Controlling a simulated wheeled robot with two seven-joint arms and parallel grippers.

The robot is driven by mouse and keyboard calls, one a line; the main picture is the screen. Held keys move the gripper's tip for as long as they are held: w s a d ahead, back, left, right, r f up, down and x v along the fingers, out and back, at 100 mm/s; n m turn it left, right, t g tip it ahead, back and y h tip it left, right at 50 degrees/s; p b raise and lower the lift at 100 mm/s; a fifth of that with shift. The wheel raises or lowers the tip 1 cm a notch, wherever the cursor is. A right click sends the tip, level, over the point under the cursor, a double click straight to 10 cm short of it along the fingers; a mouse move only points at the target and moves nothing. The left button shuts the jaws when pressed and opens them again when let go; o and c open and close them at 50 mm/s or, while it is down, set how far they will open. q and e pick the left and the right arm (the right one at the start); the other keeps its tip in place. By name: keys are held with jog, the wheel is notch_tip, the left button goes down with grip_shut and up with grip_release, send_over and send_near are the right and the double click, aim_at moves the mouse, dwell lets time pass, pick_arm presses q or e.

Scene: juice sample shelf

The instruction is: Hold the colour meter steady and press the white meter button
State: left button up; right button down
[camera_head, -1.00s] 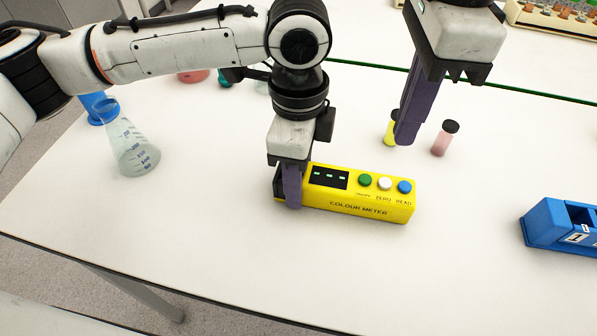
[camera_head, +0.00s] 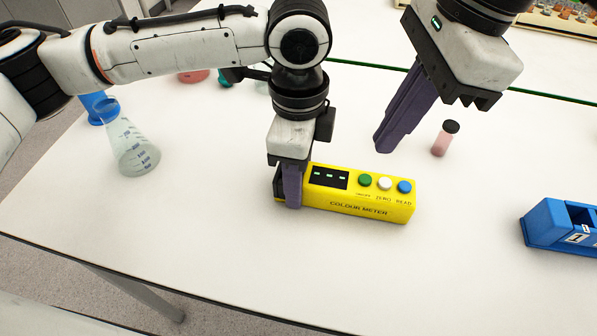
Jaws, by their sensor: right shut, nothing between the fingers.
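The yellow colour meter (camera_head: 345,203) lies on the white table, with a dark display and a row of green, white and blue buttons on top. The white button (camera_head: 385,184), labelled ZERO, is in the middle and uncovered. My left gripper (camera_head: 292,200) is shut on the meter's left end, a purple finger against its front face; the far finger is mostly hidden. My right gripper (camera_head: 383,146) is shut and empty, tilted, its purple fingertips above and behind the buttons, apart from the meter.
A pink vial with a black cap (camera_head: 445,139) stands behind the meter to the right. A blue holder (camera_head: 562,224) is at the right edge. A glass flask (camera_head: 133,152) stands at left. The table in front of the meter is clear.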

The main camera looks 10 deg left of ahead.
jog(key=y, duration=0.2)
pick_arm(q)
jog(key=shift+d, duration=0.1)
pick_arm(e)
jog(key=n+t+y, duration=0.2)
jog(key=t+y, duration=0.1)
jog(key=y, duration=0.1)
send_over(369, 174)
jog(key=s+d, duration=0.2)
jog(key=d, duration=0.2)
jog(key=shift+a+f, duration=0.15)
jog(key=shift+f, duration=3.45)
jog(key=shift+f, duration=0.1)
